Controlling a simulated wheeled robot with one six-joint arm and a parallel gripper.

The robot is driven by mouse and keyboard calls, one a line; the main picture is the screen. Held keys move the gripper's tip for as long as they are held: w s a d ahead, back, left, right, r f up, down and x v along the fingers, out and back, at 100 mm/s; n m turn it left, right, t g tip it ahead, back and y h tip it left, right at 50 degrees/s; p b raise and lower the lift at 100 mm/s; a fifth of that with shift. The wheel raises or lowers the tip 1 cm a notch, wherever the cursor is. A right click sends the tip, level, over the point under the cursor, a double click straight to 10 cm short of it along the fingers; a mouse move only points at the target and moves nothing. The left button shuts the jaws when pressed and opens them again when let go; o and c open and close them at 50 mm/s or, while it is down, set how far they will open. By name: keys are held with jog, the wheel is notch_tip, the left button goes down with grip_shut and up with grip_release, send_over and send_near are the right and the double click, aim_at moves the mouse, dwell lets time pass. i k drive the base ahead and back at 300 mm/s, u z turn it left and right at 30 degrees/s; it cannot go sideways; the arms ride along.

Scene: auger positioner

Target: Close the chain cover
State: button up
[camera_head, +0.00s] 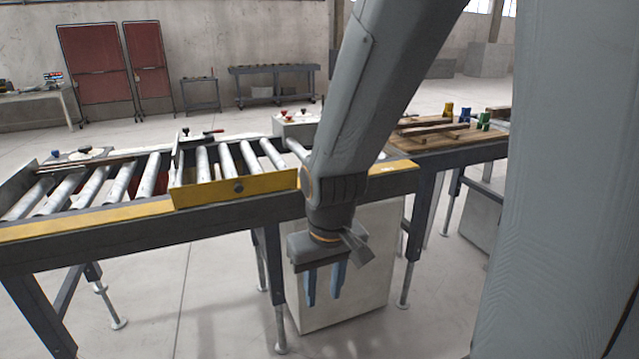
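A yellow panel (236,190) stands along the front edge of the roller conveyor, left of my arm. It has a dark round knob or bolt on its face and rises above the yellow front rail. It looks like the chain cover, but I cannot tell for sure, nor whether it is open or shut. My gripper (322,300) points down in front of the conveyor, to the right of and lower than the panel. Its two blue fingers are apart with nothing between them. My arm hides part of the conveyor behind it.
The roller conveyor (120,180) runs across the left and middle on dark legs. A pale cabinet (365,260) stands behind my gripper. A wooden board (450,137) with blocks and coloured pieces lies at the right. The floor in front is clear.

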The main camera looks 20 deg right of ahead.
aim_at(188, 196)
jog(key=z, duration=0.5)
jog(key=i, duration=0.95)
jog(key=u, duration=0.3)
